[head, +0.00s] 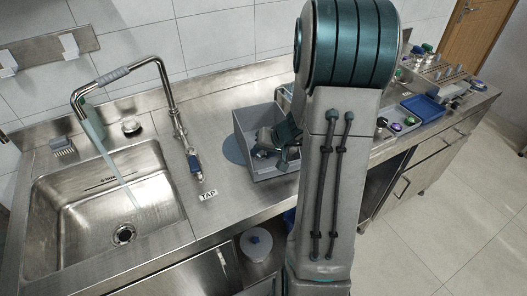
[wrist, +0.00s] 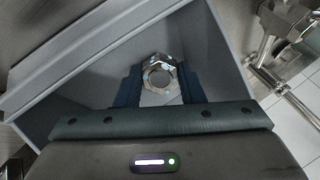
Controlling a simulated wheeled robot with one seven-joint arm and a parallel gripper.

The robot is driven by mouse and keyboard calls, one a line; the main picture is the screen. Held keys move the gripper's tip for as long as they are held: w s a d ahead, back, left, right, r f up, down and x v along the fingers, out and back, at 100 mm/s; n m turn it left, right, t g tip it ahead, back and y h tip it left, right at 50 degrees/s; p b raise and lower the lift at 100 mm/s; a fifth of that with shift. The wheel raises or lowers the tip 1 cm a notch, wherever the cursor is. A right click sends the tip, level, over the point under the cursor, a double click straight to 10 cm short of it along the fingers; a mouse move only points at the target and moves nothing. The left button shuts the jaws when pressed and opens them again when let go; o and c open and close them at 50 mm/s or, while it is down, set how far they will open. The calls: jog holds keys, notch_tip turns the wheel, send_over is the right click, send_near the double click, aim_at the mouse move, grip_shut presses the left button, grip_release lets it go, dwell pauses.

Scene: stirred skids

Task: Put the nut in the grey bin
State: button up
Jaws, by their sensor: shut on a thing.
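The nut (wrist: 160,66) is a shiny metal ring with flat sides. In the wrist view my gripper (wrist: 160,88) is shut on it, with a dark finger on each side. The grey bin (head: 243,133) stands on the steel counter right of the sink in the head view. It also shows behind the nut in the wrist view (wrist: 75,75). My gripper (head: 268,148) is over or within the bin's opening in the head view. I cannot tell how far the nut is above the bin floor. The nut is hidden in the head view.
A sink (head: 105,210) with a running tap (head: 120,75) is at the left. A blue tray (head: 424,107) and several small coloured objects lie at the right end of the counter. The counter between sink and bin is mostly clear.

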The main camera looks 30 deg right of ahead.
jog(key=shift+f+b, duration=0.25)
jog(key=shift+b, duration=0.2)
jog(key=shift+f, duration=0.1)
